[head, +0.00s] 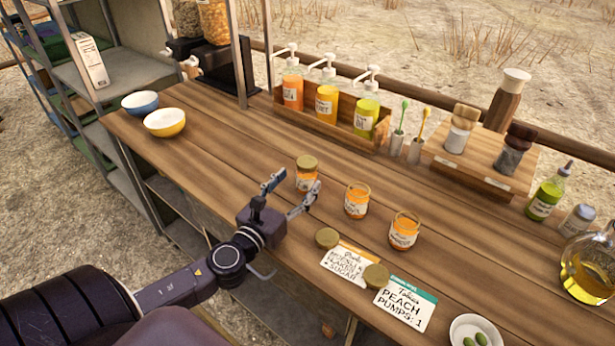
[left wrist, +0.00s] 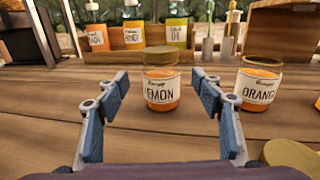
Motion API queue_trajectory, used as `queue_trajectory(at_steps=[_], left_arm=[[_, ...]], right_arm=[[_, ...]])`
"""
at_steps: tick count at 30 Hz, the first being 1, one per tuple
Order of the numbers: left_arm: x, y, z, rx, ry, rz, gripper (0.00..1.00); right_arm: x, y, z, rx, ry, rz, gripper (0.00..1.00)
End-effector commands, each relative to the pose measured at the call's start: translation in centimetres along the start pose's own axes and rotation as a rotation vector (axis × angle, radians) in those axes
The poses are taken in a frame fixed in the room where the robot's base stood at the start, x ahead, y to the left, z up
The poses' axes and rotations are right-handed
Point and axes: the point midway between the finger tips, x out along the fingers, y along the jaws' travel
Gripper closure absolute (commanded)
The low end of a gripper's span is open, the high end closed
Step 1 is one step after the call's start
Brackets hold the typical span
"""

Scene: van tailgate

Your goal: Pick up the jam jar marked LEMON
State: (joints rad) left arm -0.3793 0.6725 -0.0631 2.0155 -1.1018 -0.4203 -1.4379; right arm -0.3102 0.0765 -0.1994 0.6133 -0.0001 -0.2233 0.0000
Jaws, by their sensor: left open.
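The LEMON jam jar (head: 307,176) stands upright on the wooden counter with a gold lid on and orange contents. In the left wrist view the jar (left wrist: 161,85) sits between and beyond the fingers, its label partly reading "EMON". My left gripper (head: 289,190) is open and empty, its fingertips close to the jar at counter height. The gripper also shows in the left wrist view (left wrist: 162,110). A second jar (head: 357,202) without a lid stands to the right; in the left wrist view this jar (left wrist: 257,88) reads "ORANG". A third open jar (head: 404,231) stands further right. My right gripper is out of view.
Two loose gold lids (head: 327,238) (head: 376,276) lie by two cards (head: 349,263) (head: 407,303) near the front edge. A wooden rack of pump bottles (head: 330,120) stands behind. Bowls (head: 164,123) are at the left end. The counter left of the LEMON jar is clear.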

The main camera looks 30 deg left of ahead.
Motion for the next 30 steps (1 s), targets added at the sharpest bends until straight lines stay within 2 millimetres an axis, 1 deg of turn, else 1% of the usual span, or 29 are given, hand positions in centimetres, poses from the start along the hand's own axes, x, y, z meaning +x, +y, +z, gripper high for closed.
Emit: queue_trajectory(at_steps=[9, 12, 15, 21, 22, 23, 30], left_arm=[[3.8, -0.1, -0.2, 0.001, -0.003, 0.001, 0.39], [4.6, -0.2, -0.2, 0.001, -0.002, 0.000, 0.39], [4.9, -0.1, -0.3, 0.000, 0.000, 0.000, 0.39], [5.0, -0.2, -0.3, 0.000, 0.000, 0.000, 0.39], [5.0, -0.2, -0.3, 0.000, 0.000, 0.000, 0.40], [5.0, -0.2, -0.3, 0.000, 0.000, 0.000, 0.44], [4.9, -0.2, -0.3, 0.000, 0.000, 0.000, 0.70]], right_arm=[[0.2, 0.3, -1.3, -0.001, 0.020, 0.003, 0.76], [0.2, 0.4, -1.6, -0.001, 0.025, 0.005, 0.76], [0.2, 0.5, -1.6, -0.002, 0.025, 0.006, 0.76], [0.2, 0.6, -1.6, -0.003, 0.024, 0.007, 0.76], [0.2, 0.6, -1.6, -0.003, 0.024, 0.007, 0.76], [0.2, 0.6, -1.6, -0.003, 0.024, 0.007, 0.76], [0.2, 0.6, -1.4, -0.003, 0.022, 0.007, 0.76]])
